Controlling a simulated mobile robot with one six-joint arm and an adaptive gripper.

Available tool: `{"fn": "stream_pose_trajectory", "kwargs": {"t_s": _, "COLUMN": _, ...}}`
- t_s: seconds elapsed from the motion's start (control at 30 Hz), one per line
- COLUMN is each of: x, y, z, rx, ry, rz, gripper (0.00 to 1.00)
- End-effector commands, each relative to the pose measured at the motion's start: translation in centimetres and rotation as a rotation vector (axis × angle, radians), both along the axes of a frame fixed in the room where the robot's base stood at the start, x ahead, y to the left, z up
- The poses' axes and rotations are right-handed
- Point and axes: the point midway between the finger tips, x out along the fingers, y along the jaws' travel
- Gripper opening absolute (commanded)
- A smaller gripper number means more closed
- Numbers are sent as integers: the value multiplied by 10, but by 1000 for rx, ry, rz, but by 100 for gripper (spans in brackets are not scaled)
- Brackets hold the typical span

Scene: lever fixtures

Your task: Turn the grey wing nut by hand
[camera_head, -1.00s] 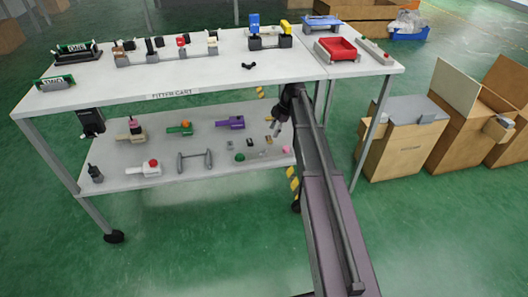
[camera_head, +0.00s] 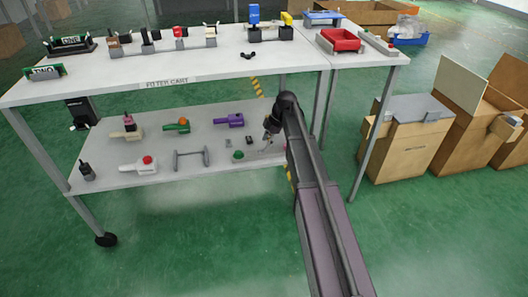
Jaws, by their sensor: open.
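A small dark piece with two wings (camera_head: 248,56) lies alone on the upper top of the cart, near the middle. It looks like the wing nut, but it is too small to be sure, and it looks nearly black rather than grey. My gripper (camera_head: 266,146) is open and points down near the right end of the lower shelf, well below and apart from that piece. The fingertips are small and hard to make out against the small parts there, some of which are hidden.
The lower shelf (camera_head: 105,180) carries several coloured tools, a grey handle bar (camera_head: 191,160) and a green knob (camera_head: 238,155). Fixtures line the back of the upper top. Cardboard boxes (camera_head: 405,145) stand on the floor at right.

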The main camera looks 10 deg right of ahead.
Motion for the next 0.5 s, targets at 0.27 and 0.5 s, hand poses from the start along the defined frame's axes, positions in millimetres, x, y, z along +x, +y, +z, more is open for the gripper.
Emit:
{"fn": "stream_pose_trajectory", "kwargs": {"t_s": 0.27, "x": 0, "y": 8, "z": -22, "rx": 0, "ry": 0, "rz": 0, "gripper": 61}}
{"fn": "stream_pose_trajectory", "kwargs": {"t_s": 0.5, "x": 0, "y": 11, "z": -28, "rx": 0, "ry": 0, "rz": 0, "gripper": 61}}
